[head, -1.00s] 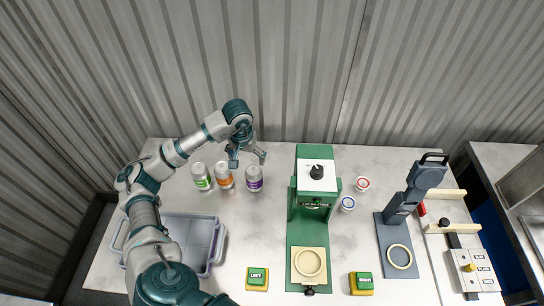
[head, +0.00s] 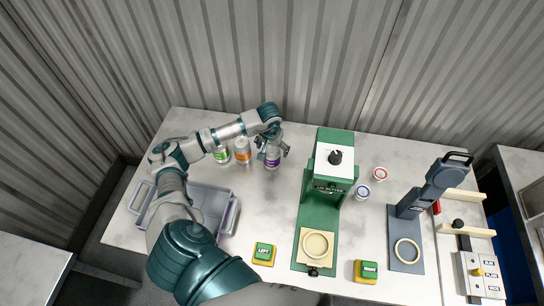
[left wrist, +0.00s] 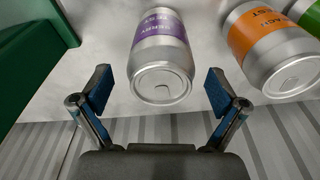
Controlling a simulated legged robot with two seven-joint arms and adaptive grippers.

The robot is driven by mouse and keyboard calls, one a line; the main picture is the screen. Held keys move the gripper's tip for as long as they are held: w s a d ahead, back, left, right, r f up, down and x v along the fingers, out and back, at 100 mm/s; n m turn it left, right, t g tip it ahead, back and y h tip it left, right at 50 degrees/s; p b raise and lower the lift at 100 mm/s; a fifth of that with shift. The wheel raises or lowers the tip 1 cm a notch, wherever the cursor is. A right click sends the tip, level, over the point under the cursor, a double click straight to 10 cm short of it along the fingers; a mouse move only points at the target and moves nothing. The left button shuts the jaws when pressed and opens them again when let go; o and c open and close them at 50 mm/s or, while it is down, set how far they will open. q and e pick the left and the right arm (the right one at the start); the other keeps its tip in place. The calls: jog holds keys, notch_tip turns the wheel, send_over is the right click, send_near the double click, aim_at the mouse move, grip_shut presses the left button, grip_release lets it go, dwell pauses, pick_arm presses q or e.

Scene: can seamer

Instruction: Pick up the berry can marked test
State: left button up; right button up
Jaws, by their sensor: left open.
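The berry can (head: 272,163), silver with a purple label, stands on the table at the right end of a row of three cans. My left gripper (head: 274,150) is open at the upper part of this can, one finger to each side. The left wrist view shows gaps between the pads and the can. My right gripper is not in view.
An orange can (head: 242,152) and a green can (head: 221,154) stand just left of the berry can. A green seamer (head: 322,190) stands to the right. A grey bin (head: 228,212) is at front left.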

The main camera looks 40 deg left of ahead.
pick_arm(q)
notch_tip(320, 180, down, 4)
jog(key=shift+f+p, duration=0.1)
jog(key=shift+p, duration=0.2)
jog(key=shift+a+f, duration=0.15)
jog(key=shift+f, duration=0.15)
jog(key=c, duration=1.6)
